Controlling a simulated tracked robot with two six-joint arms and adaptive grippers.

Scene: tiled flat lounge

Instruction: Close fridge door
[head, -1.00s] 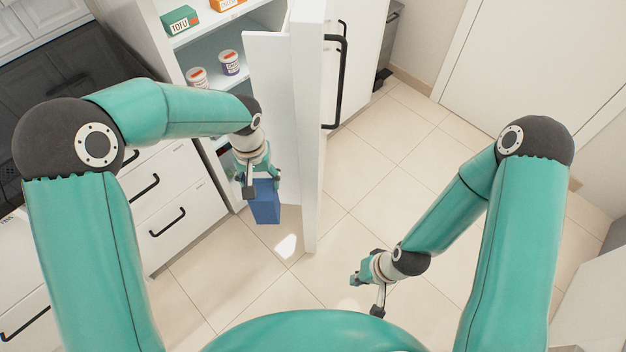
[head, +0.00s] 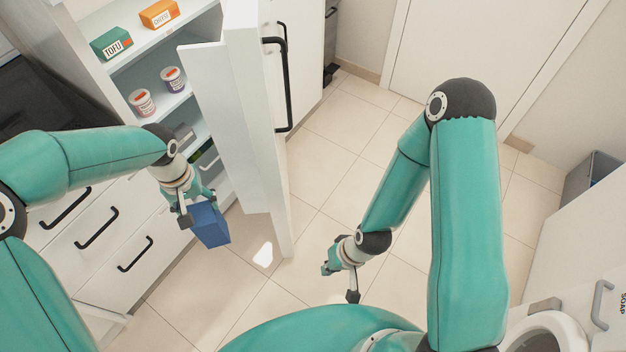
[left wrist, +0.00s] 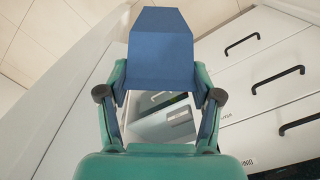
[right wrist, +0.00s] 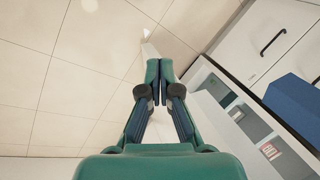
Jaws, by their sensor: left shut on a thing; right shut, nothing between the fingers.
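The fridge door (head: 240,110) is white with a black bar handle (head: 284,85) and stands wide open, its edge toward me. The open fridge (head: 125,62) is behind it to the left, with food on its shelves. My left gripper (head: 197,212) is shut on a blue box (head: 211,226), in front of the fridge opening on the inner side of the door. The blue box also shows in the left wrist view (left wrist: 160,50). My right gripper (head: 340,281) is shut and empty, low over the floor to the right of the door, apart from it. Its closed fingertips show in the right wrist view (right wrist: 159,70).
A tofu box (head: 111,43), an orange box (head: 158,14) and two tubs (head: 173,79) stand on the fridge shelves. White drawers (head: 105,245) with black handles are at the left. Tiled floor (head: 335,150) is clear right of the door. A white appliance (head: 545,335) is at lower right.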

